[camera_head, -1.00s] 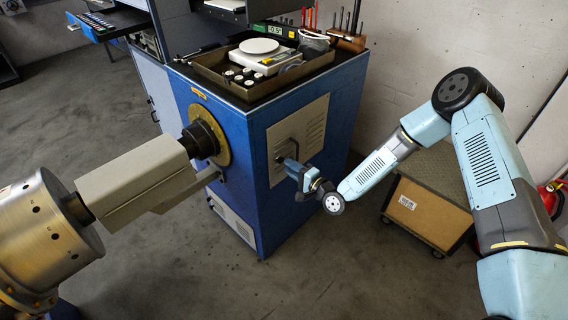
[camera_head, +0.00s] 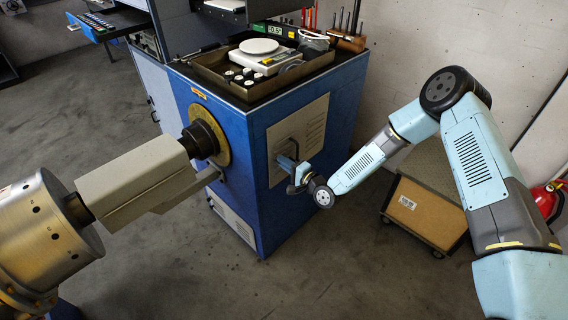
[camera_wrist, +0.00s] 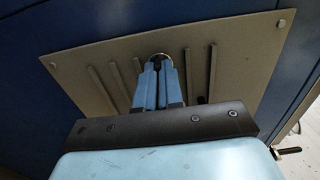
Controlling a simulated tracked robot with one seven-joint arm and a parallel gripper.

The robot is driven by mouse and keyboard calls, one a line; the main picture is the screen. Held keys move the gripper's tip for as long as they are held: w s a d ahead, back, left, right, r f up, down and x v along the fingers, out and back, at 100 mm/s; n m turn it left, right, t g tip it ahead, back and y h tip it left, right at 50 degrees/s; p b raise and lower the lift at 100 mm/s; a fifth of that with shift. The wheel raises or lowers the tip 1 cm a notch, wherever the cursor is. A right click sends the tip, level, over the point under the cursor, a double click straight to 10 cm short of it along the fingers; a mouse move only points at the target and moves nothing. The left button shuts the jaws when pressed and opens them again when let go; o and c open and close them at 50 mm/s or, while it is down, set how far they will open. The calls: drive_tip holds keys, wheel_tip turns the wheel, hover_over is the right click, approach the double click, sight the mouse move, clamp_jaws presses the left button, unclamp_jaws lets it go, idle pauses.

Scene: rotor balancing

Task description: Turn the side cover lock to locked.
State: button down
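The side cover (camera_head: 312,125) is a beige slotted panel on the blue cabinet's right face; it fills the back of the wrist view (camera_wrist: 238,50). The side cover lock (camera_wrist: 158,56) shows as a small round rim at my fingertips in the wrist view. Its handle is mostly hidden, so I cannot read its position. My gripper (camera_wrist: 158,66) has its two blue fingers close together, with a dark narrow part between them, and appears shut on the lock. In the head view my gripper (camera_head: 286,160) reaches the cover's left part.
A tray (camera_head: 212,80) with a round-topped scale and small weights sits on the cabinet. A grey spindle housing (camera_head: 135,180) juts from the cabinet's left face. A wheeled box (camera_head: 425,212) stands at the right by the wall. The floor in front is clear.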

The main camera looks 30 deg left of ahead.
drive_tip(key=shift+f+n, duration=0.15)
drive_tip(key=shift+n, duration=0.15)
drive_tip(key=n, duration=1.7)
drive_tip(key=shift+d+f, duration=0.1)
idle(0.4)
drive_tip(key=shift+n, duration=0.3)
drive_tip(key=c, duration=1.3)
unclamp_jaws()
drive_tip(key=v, duration=1.3)
drive_tip(key=shift+d, duration=0.3)
